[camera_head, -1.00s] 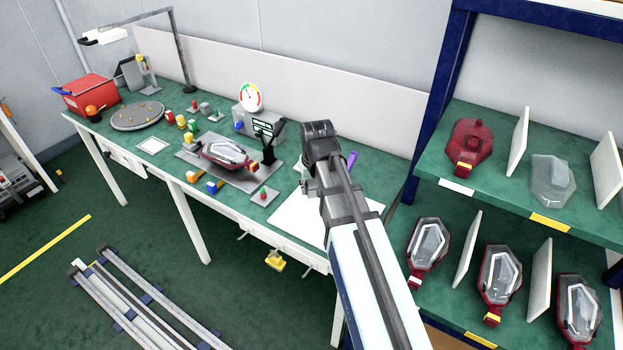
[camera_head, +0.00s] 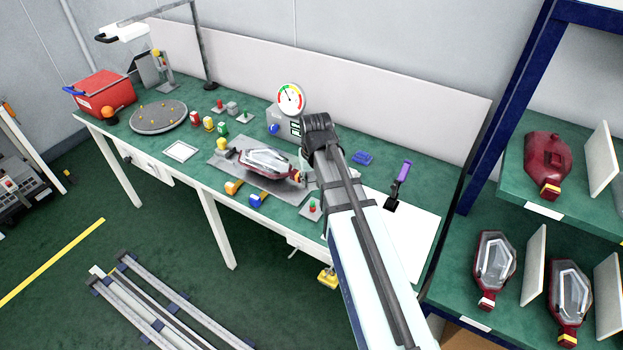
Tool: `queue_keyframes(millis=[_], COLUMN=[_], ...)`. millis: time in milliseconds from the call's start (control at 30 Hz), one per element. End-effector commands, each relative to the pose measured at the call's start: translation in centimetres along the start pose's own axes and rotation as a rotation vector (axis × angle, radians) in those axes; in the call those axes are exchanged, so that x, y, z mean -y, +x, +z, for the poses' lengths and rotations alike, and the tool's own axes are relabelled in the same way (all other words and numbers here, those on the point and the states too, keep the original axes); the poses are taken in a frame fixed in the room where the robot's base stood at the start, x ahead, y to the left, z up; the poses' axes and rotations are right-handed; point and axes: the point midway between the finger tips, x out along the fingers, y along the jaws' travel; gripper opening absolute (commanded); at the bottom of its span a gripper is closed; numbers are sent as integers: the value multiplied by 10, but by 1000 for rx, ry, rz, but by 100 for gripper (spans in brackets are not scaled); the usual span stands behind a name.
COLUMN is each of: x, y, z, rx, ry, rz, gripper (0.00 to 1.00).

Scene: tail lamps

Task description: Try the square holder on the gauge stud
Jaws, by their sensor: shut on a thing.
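My gripper (camera_head: 309,178) is mostly hidden behind my own wrist, over the bench just right of the tail lamp. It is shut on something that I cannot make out. I cannot single out the square holder; it may be hidden in the jaws. A small plate with a red and green post (camera_head: 312,207) stands at the bench's front edge, just left of my arm; it may be the gauge stud. A dial gauge (camera_head: 290,98) stands on a grey box behind the lamp, partly covered by my wrist.
A red tail lamp with a clear lens (camera_head: 268,161) lies on a grey plate. Several small coloured blocks (camera_head: 209,123) stand left of it. A white sheet (camera_head: 415,225) and a purple-handled tool (camera_head: 402,172) are right of my arm. A shelf (camera_head: 510,210) with lamps stands at the right.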

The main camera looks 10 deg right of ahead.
Motion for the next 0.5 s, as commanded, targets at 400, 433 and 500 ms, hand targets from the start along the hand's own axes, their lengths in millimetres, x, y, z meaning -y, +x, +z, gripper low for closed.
queue_keyframes(millis=[400, 433, 500], x=[0, 0, 0], y=[-1, -2, 5], z=[0, 0, 2], rx=[1, 1, 2], ry=[0, 0, 0], rz=[0, 0, 0], gripper=[13, 13, 13])
